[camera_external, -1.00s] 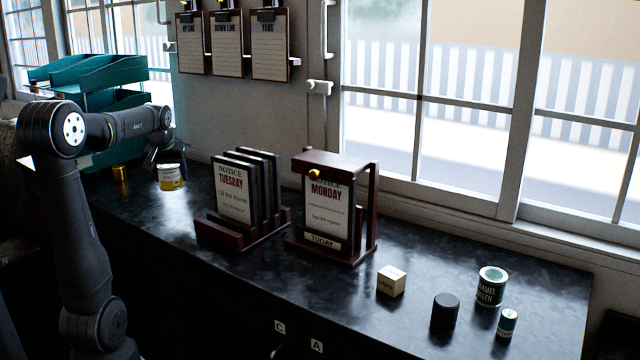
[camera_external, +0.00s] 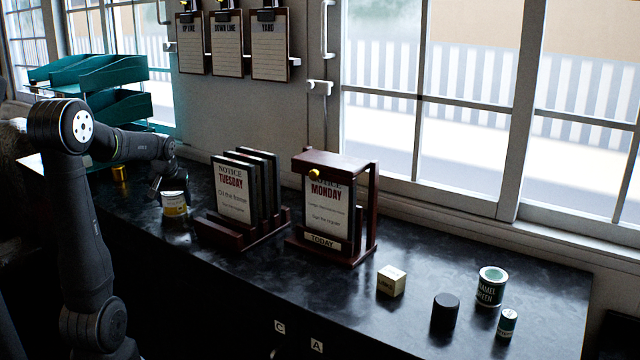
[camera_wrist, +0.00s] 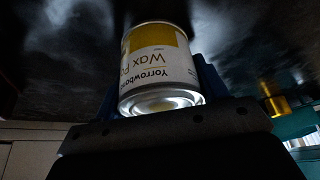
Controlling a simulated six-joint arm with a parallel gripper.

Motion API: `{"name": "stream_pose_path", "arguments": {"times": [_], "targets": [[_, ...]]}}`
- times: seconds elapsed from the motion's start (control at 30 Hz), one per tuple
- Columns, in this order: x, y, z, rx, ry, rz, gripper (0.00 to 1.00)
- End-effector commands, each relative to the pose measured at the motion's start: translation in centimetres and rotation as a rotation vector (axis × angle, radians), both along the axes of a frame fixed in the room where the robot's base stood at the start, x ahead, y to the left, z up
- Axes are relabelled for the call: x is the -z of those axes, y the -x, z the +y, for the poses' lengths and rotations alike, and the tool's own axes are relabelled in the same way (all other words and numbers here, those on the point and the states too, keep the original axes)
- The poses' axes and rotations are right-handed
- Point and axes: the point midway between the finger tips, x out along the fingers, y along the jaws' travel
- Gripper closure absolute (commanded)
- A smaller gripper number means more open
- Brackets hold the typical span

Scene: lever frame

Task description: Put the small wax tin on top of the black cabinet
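The wax tin (camera_external: 175,205), white and yellow with a "Wax Po…" label, is in my gripper (camera_external: 172,192) at the left part of the black cabinet's top (camera_external: 240,268). In the wrist view the tin (camera_wrist: 160,68) fills the space between the blue fingers of my gripper (camera_wrist: 160,85), which are shut on it. The tin looks upright and low over the black top; whether its base touches the surface I cannot tell. A smaller brass-coloured tin or cylinder (camera_external: 120,173) stands further left, and a brass-coloured object (camera_wrist: 276,104) also shows in the wrist view.
A rack of notice boards (camera_external: 245,205) stands close to the right, then a wooden frame (camera_external: 334,205) with a "Monday" notice. A cream block (camera_external: 391,281), black cylinder (camera_external: 445,312) and green tins (camera_external: 491,287) stand at the right. Teal trays (camera_external: 105,85) are at back left.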

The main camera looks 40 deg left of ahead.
Motion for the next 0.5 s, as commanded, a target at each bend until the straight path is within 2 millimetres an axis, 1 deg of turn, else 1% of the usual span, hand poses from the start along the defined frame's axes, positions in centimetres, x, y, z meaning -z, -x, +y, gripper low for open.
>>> {"name": "stream_pose_path", "arguments": {"times": [0.03,0.1,0.37,0.5], "targets": [[0.03,0.01,-0.01,0.000,0.001,0.001,0.24],[0.02,0.01,-0.01,0.000,0.001,0.001,0.12],[-0.03,0.00,0.00,0.000,0.000,0.000,0.12],[-0.92,0.12,-0.13,0.000,-0.001,-0.003,0.12]]}}
